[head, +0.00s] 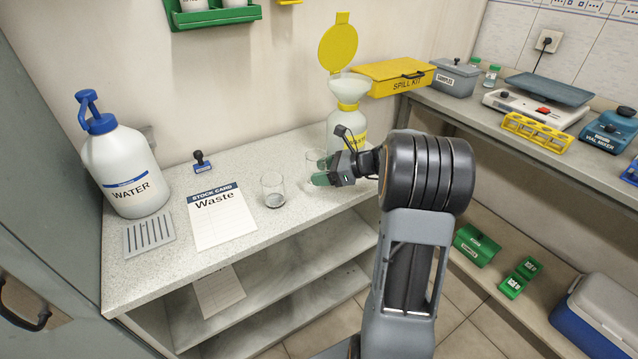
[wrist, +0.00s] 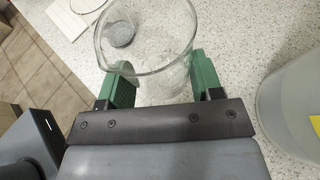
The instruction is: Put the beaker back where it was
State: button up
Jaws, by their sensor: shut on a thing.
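My gripper (head: 323,171), with green fingers, is shut on a clear glass beaker (head: 313,157) at the right part of the bench top. In the wrist view the beaker (wrist: 150,45) stands upright between the two fingers (wrist: 165,84), its rim and pouring lip showing. It looks empty. I cannot tell whether its base touches the bench. A second small clear glass vessel (head: 273,190), with a grey bottom, stands on the bench to the left. In the wrist view its grey bottom (wrist: 120,33) shows through the held beaker's glass.
The bench (head: 268,234) also bears a water jug (head: 122,172), a drain grid (head: 150,235), a Waste stock card (head: 219,215) and a stamp (head: 201,160). A waste bottle (head: 345,120) with funnel and raised yellow lid stands close behind my gripper.

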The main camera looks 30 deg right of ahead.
aim_at(320, 190)
jog(key=shift+w+a+f, duration=0.15)
jog(key=shift+w+f, duration=0.1)
jog(key=shift+f, duration=0.1)
jog(key=shift+f+b, duration=0.4)
jog(key=shift+f, duration=1.15)
jog(key=shift+f, duration=0.1)
jog(key=shift+f, duration=0.15)
jog(key=o, duration=1)
